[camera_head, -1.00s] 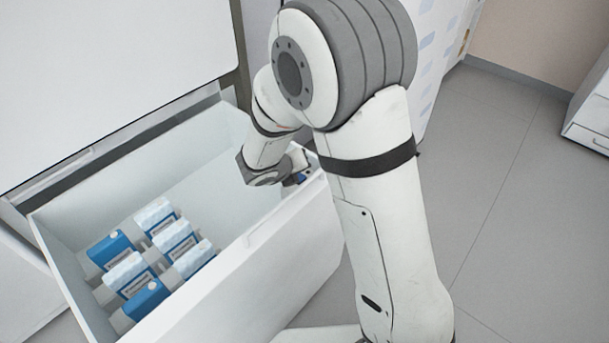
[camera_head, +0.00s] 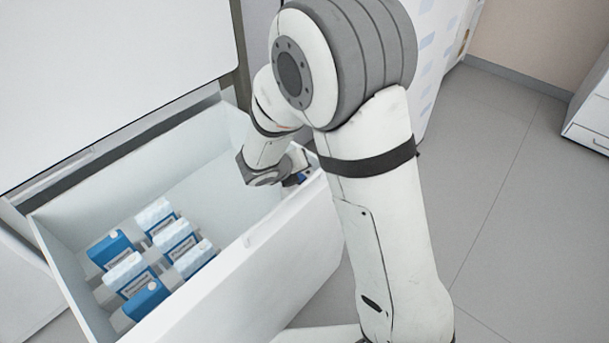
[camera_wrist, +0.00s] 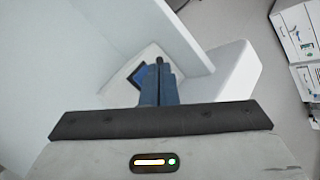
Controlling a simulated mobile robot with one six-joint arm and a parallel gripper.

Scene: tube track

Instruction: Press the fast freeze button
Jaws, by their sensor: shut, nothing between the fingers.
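A dark blue panel (camera_wrist: 137,76) on a white housing (camera_wrist: 152,53) shows in the wrist view, partly covered by my gripper. The fast freeze button cannot be made out in either view. My gripper (camera_wrist: 160,66) is shut and empty, its blue fingers together in front of the right part of the panel. I cannot tell whether the fingertips touch it.
The white drawer (camera_head: 265,240) is pulled open and holds several blue and white packs (camera_head: 115,250) at its near left end. A large white door or lid (camera_head: 110,75) stands behind it. Grey floor (camera_head: 520,240) is clear at the right. A white cabinet (camera_head: 590,110) stands far right.

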